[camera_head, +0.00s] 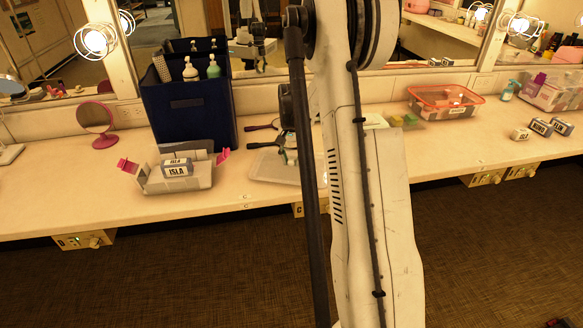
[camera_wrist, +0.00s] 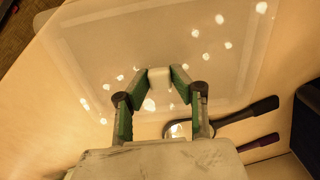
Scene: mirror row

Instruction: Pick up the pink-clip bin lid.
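A clear, flat bin lid (camera_head: 262,170) lies at about counter level, right of the pink-clip bin (camera_head: 203,184). That bin is pale and open, with pink clips flared at both ends and ISLA labels. In the wrist view the lid (camera_wrist: 105,48) spreads under and beyond my gripper, dotted with light reflections. My gripper (camera_wrist: 160,78) points down over the lid. Its green-padded fingertips sit against both sides of a small white block on the lid, filling the gap between them. My gripper also shows in the head view (camera_head: 291,157), partly hidden by my arm.
A dark blue caddy (camera_head: 186,118) with pump bottles stands behind the bin, and a pink round mirror (camera_head: 97,120) stands to its left. Dark-handled items (camera_wrist: 262,143) lie beside the lid. An orange-rimmed bin (camera_head: 443,103) and label blocks (camera_head: 542,128) stand farther right.

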